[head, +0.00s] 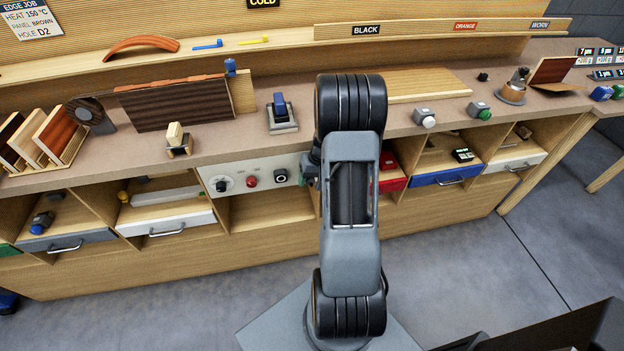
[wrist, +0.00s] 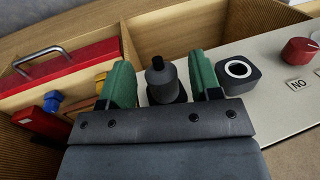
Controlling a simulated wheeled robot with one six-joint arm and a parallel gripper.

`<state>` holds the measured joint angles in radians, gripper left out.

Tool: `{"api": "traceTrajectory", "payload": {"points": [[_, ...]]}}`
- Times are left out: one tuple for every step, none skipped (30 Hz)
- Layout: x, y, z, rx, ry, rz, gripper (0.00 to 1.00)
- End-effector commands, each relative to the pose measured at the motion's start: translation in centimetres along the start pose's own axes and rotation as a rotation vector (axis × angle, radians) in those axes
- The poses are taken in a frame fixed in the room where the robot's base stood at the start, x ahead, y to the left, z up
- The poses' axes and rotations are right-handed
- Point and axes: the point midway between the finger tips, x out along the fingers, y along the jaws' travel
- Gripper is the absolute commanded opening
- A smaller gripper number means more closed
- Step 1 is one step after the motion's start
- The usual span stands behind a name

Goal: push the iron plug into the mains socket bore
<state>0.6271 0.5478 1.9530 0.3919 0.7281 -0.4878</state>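The mains socket (wrist: 238,72) is a black square block with a white-ringed round bore, on a pale panel (wrist: 272,92) in the wrist view. It also shows in the head view (head: 281,176) near the panel's right end. A dark stepped plug-like piece (wrist: 161,80), seemingly the iron plug, lies between the green fingers of my gripper (wrist: 161,84). Gaps show on both sides of it, so the fingers look open around it. The socket is just beside the right finger in the wrist view. In the head view my arm hides most of the gripper and the plug.
The panel also bears a red knob (head: 252,181) and a black dial (head: 221,184). A red drawer (wrist: 66,66) and small blue and red items lie to the left in the wrist view. The bench top (head: 330,110) overhangs the panel and open compartments.

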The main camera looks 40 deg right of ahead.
Motion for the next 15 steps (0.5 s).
{"api": "traceTrajectory", "payload": {"points": [[-0.01, 0.00, 0.00, 0.000, 0.000, 0.000, 0.53], [-0.01, 0.00, 0.00, 0.000, 0.000, 0.000, 0.50], [-0.01, 0.00, 0.00, 0.000, 0.000, 0.000, 0.47], [-0.01, 0.00, 0.00, 0.000, 0.000, 0.000, 0.44], [-0.01, 0.00, 0.00, 0.000, 0.000, 0.000, 0.41], [-0.02, 0.00, 0.00, 0.000, 0.000, 0.000, 0.37], [-0.02, 0.00, 0.00, 0.000, 0.000, 0.000, 0.34], [-0.02, 0.00, 0.00, 0.000, 0.000, 0.000, 0.31], [-0.02, 0.01, 0.00, 0.000, 0.000, 0.000, 0.27], [-0.02, 0.01, 0.00, 0.000, 0.000, 0.000, 0.24], [-0.02, 0.01, 0.00, 0.000, 0.000, 0.000, 0.22], [-0.02, 0.01, 0.00, 0.000, 0.000, 0.000, 0.18], [-0.02, 0.01, 0.00, 0.000, 0.000, 0.000, 0.15], [-0.02, 0.01, 0.00, 0.000, 0.000, 0.000, 0.12], [-0.03, 0.01, -0.01, 0.000, 0.000, 0.000, 0.09]]}}
